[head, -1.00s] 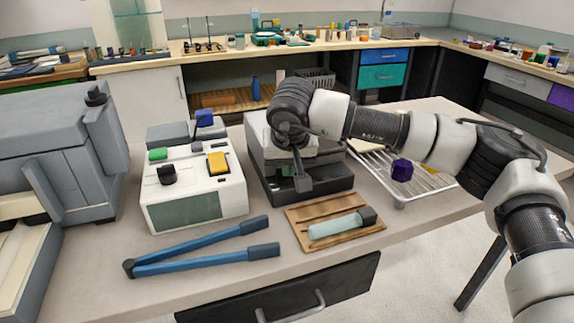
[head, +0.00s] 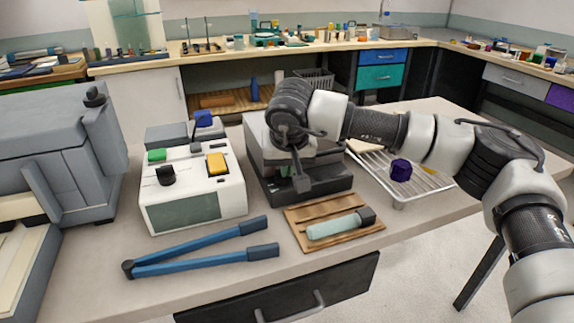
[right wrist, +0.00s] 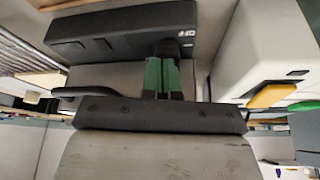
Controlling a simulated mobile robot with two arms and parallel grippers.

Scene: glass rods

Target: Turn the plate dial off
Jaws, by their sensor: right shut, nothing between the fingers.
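The hot plate (head: 258,160) is a grey block with a dark front panel (head: 330,183), in the middle of the bench in the head view. My right gripper (head: 301,182) reaches down over it and is shut and empty at the panel. In the right wrist view the gripper's green fingers (right wrist: 163,72) point at the dark panel (right wrist: 100,35). A small dark dial (right wrist: 166,48) shows at their tips, beside white lettering. Its setting and any contact are unclear. In the head view my gripper hides the dial. My left gripper is not in view.
Left of the plate stands a white box (head: 155,205) with a black knob and coloured buttons. Blue-handled tongs (head: 190,265) and a wooden tray (head: 300,238) with a pale green rod lie in front. A wire rack (head: 430,183) stands right.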

